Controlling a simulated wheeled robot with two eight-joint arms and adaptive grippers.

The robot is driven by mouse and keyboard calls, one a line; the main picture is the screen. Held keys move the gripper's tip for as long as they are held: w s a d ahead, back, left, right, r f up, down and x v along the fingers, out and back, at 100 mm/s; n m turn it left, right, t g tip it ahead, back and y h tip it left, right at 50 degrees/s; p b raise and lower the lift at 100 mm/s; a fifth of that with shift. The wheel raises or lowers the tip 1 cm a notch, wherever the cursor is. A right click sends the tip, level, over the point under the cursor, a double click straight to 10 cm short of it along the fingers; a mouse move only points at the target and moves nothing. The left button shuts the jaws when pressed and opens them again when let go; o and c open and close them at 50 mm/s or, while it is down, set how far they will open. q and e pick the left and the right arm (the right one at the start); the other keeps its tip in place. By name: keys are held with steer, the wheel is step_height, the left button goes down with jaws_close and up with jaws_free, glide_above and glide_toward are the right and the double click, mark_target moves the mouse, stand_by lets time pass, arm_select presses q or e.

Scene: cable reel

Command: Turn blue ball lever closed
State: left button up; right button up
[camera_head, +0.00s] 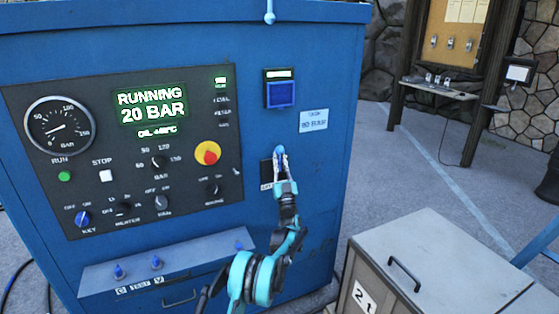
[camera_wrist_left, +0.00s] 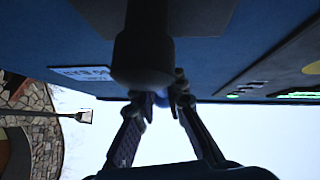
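The blue ball lever (camera_head: 280,149) is on the front of the blue cabinet, over a small dark plate (camera_head: 266,173). My left gripper (camera_head: 280,158) is at the lever, its two fingers just below and partly over the ball. In the left wrist view, a dark lever shaft with a bluish rounded end (camera_wrist_left: 145,78) hangs down from the top. The left fingertips (camera_wrist_left: 164,96) converge right at this end and are partly hidden by it. Whether they grip it or only stand close around it cannot be told. My right gripper is not in view.
A control panel (camera_head: 225,185) with a gauge, knobs and a screen reading "RUNNING 20 BAR" is left of the lever. A blue square button (camera_head: 280,94) is above it. A ledge (camera_head: 205,252) with small blue levers is lower left. A grey box (camera_head: 440,265) stands at lower right.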

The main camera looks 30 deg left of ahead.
arm_select(q)
steer(key=o, duration=0.4)
steer(key=shift+d, duration=0.15)
steer(key=shift+o, duration=0.2)
steer(key=shift+s+d+r, duration=0.1)
steer(key=shift+s+r, duration=0.15)
steer(key=shift+f, duration=0.2)
steer(key=v, duration=1.1)
steer(key=shift+s+d+f, duration=0.2)
steer(key=shift+s+f, duration=0.05)
steer(key=shift+f, duration=0.05)
